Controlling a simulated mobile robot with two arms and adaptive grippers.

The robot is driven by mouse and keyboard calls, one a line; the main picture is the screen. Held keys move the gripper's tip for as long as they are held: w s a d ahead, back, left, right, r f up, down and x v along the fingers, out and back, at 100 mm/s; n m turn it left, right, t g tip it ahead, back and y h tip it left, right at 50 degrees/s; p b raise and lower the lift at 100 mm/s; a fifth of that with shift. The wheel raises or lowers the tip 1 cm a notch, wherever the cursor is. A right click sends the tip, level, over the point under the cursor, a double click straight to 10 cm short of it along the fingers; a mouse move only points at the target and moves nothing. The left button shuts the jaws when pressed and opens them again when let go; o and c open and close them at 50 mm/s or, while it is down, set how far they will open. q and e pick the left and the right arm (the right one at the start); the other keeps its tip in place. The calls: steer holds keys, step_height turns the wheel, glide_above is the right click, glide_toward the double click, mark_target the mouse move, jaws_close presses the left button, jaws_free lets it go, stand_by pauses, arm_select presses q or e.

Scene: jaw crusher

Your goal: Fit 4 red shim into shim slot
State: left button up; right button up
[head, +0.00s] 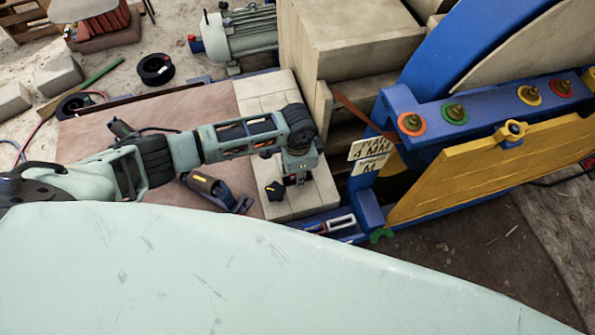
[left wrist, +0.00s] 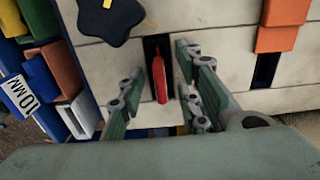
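A thin red shim (left wrist: 160,78) shows in the left wrist view, in a narrow dark slot in the pale block top. My left gripper (left wrist: 163,84) has its two fingers on either side of the red shim, with a visible gap to each. It is open. In the head view my left gripper (head: 297,178) points down at the pale blocks beside the blue frame. The red shim is not clear there. A label plate with a 4 MM marking (head: 370,150) stands on the blue frame. My right gripper is not in view.
An orange piece (left wrist: 280,28) stands by another dark slot (left wrist: 265,70). A black star knob (left wrist: 110,20) lies close by. A rack of coloured pieces with a white frame (left wrist: 77,116) is at the left. A yellow panel (head: 490,165) stands at right in the head view.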

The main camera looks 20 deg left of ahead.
arm_select(q)
steer(key=shift+r, duration=0.15)
step_height(320, 180, up, 12)
stand_by(0.5)
steer(key=shift+s+f, duration=0.1)
steer(key=shift+f, duration=0.1)
stand_by(0.5)
